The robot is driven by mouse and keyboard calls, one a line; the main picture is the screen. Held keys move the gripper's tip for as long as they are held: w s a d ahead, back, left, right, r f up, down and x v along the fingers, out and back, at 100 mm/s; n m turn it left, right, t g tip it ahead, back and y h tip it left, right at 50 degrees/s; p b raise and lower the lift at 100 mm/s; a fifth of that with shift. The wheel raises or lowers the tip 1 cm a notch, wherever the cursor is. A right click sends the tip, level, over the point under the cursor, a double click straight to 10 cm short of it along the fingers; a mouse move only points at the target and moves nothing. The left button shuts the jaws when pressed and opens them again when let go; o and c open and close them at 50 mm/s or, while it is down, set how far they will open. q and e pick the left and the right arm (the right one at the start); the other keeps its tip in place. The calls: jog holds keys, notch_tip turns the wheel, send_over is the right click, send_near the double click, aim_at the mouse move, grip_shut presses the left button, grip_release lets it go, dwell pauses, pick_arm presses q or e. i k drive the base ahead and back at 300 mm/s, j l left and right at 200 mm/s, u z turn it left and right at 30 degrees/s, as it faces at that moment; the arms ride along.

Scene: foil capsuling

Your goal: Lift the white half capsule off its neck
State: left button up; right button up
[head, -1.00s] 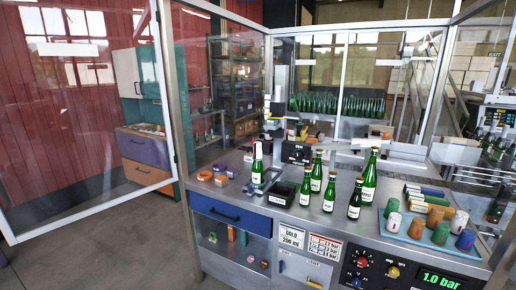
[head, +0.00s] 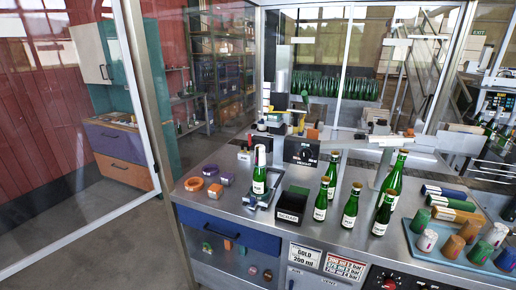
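The white half capsule (head: 260,155) sits upright over the neck of a green bottle (head: 259,176) in the head view. A little red shows near its top. The bottle stands in a low metal holder (head: 266,198) on the left half of the steel bench. Neither of my grippers is in view, and nothing touches the capsule.
A black box (head: 290,207) stands right of the holder. Several green bottles (head: 351,210) stand further right. A blue tray (head: 425,262) holds coloured capsules. Orange and purple rolls (head: 194,184) lie left of the holder. A machine with a dial (head: 302,150) stands behind.

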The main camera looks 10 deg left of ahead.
aim_at(260, 154)
jog(key=i+j, duration=0.3)
jog(key=i+j+z, duration=0.15)
jog(key=i+j, duration=0.15)
jog(key=j, duration=0.15)
jog(key=i+j, duration=0.25)
jog(key=j, duration=0.15)
jog(key=i+j+z, duration=0.1)
jog(key=i+j, duration=0.15)
jog(key=j, duration=0.2)
